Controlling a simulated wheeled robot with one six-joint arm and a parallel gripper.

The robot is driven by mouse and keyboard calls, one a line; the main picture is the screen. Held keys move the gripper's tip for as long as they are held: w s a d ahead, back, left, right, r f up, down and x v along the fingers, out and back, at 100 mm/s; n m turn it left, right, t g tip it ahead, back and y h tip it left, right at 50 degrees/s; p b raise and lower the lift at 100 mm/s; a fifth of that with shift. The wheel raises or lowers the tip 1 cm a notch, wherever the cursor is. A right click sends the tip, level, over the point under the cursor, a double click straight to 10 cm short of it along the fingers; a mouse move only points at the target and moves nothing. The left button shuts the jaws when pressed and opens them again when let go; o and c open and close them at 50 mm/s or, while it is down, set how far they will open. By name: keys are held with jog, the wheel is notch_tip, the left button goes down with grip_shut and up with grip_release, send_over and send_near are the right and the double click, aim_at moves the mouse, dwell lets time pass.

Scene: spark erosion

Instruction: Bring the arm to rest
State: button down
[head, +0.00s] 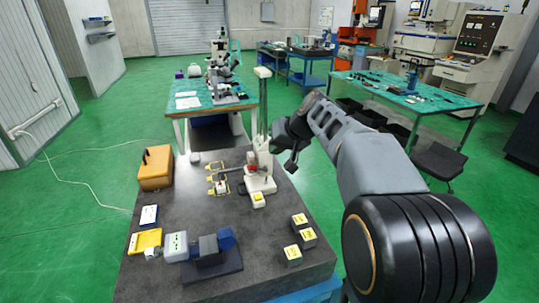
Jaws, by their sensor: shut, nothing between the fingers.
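My arm reaches in from the lower right of the head view, with its large dark joint close to the camera. My gripper (291,166) is at the arm's far end, above the right side of the dark stone-topped table (200,284). It is small in the picture, shut and empty. It hangs just right of the white stand with a tall post (260,182) and looks apart from it, though the gap in depth is hard to judge.
An orange box (156,168), a blue vise-like device (225,239), a yellow tray (146,240) and several yellow-topped blocks (292,254) stand on the table. Behind are a bench with microscopes (188,104) and another green-topped bench (440,97). A dark stool (438,160) stands right.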

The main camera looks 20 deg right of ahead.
jog(key=s+a+f+g+h, duration=0.1)
jog(key=s+f+h, duration=0.1)
jog(key=s+f, duration=0.4)
jog(key=s+a+f+n+g+h, duration=0.1)
jog(key=s+f, duration=0.6)
jog(key=s, duration=0.8)
jog(key=shift+s+a+f+g+h, duration=0.15)
jog(key=shift+s+a+g+h, duration=0.25)
jog(key=shift+a+h, duration=0.4)
